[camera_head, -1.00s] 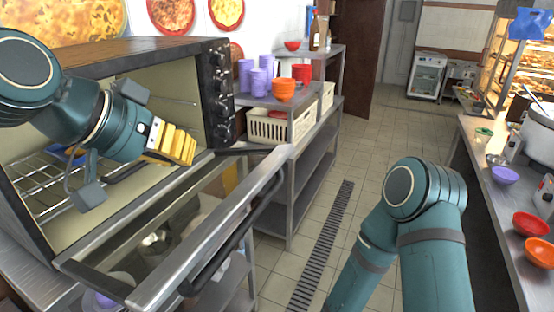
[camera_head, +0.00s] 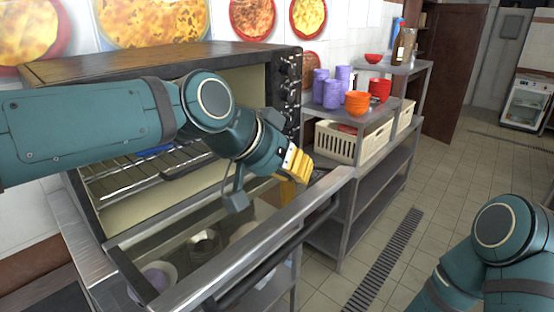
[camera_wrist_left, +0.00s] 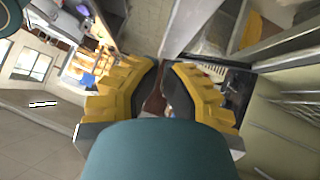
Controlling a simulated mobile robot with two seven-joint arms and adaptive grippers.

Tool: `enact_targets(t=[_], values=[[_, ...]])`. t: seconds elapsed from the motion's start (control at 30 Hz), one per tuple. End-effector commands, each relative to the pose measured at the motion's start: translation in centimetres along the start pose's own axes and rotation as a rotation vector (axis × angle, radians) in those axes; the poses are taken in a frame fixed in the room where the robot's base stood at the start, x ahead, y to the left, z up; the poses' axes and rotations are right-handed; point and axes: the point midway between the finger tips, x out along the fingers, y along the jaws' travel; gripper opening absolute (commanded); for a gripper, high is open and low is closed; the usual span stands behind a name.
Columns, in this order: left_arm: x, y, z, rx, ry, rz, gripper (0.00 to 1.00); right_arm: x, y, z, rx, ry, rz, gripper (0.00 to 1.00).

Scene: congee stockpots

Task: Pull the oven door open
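The oven (camera_head: 170,62) stands at the left in the head view with its front open. Its glass door (camera_head: 205,235) is folded down and sticks out in front, with a metal frame (camera_head: 262,240) and a dark handle bar (camera_head: 285,242) along the outer edge. My left gripper (camera_head: 297,166) is over the right part of the lowered door, on its inner side and near the oven's control side. In the left wrist view its yellow-padded fingers (camera_wrist_left: 160,80) are apart, with nothing seen between them. Whether it touches the door cannot be told. My right gripper is out of view.
A metal shelf (camera_head: 372,125) right of the oven holds purple cups (camera_head: 332,90), orange bowls (camera_head: 358,103) and a cream basket (camera_head: 345,143). Wire racks (camera_head: 140,170) are inside the oven. Tiled floor (camera_head: 440,190) with a drain grate (camera_head: 390,260) is clear at the right.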

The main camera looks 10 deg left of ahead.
Motion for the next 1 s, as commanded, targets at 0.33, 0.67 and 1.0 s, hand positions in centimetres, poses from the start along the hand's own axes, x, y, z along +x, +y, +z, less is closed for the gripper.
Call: enact_targets(t=[0.33,0.67,1.0], values=[[4.6,0.0,2.1,-0.001,0.000,0.000,0.00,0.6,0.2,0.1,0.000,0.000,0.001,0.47],[5.3,0.0,2.8,-0.001,0.001,-0.001,0.00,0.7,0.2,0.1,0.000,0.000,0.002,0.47],[5.7,0.0,3.3,-0.001,0.001,-0.001,0.00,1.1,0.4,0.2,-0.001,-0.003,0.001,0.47]])
